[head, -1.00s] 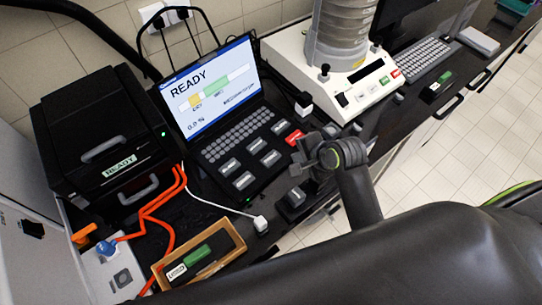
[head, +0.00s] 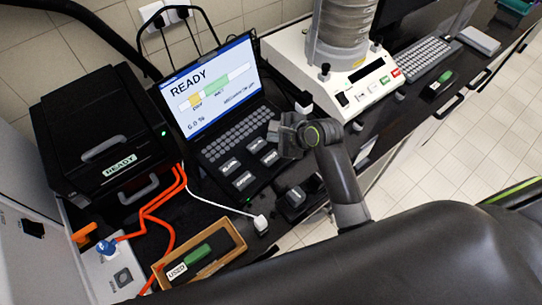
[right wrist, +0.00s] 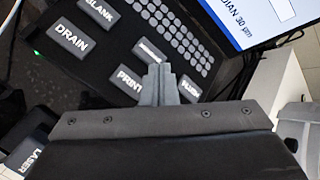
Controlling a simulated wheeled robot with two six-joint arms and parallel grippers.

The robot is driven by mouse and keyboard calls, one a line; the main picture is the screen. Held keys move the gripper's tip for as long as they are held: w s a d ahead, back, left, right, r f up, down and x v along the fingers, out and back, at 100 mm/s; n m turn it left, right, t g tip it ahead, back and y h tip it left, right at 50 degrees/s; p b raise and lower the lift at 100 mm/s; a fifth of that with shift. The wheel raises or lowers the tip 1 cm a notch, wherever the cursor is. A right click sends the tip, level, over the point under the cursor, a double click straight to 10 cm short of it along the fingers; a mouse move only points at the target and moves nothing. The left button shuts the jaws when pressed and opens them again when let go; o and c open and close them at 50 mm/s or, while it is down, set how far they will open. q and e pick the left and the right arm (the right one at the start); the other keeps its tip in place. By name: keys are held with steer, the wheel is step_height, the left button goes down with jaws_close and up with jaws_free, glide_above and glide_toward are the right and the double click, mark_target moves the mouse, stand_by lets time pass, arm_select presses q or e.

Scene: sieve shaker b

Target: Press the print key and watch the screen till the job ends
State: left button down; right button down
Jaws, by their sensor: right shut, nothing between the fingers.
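The dark console (head: 205,158) has a lit screen (head: 210,88) reading READY, with a yellow and green bar and what looks like 0.0 %. The PRINT key (right wrist: 130,80) is grey and shows just left of my fingertips in the right wrist view; in the head view it appears to be the front middle key (head: 270,157). My right gripper (head: 279,135) is shut and empty, over the right part of the key block; its tips (right wrist: 160,72) lie between PRINT and FLUSH (right wrist: 190,88). I cannot tell whether they touch a key. My left gripper is not in view.
A black box (head: 105,140) labelled READY stands left of the console, with orange cables nearby. A wooden tray (head: 232,236) marked USED holds a green item. A white sieve shaker (head: 350,80) stands to the right, with a keyboard (head: 420,62) beyond it.

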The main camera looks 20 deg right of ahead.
mark_target(274, 159)
step_height(274, 159, down, 8)
steer(key=shift+r+b, duration=0.25)
steer(key=shift+b, duration=0.45)
stand_by(1.7)
steer(key=shift+f, duration=0.4)
steer(key=shift+s+f, duration=0.1)
steer(key=shift+f, duration=0.4)
stand_by(0.7)
steer(key=shift+r, duration=0.15)
steer(key=shift+r+p, duration=0.75)
steer(key=shift+r, duration=0.05)
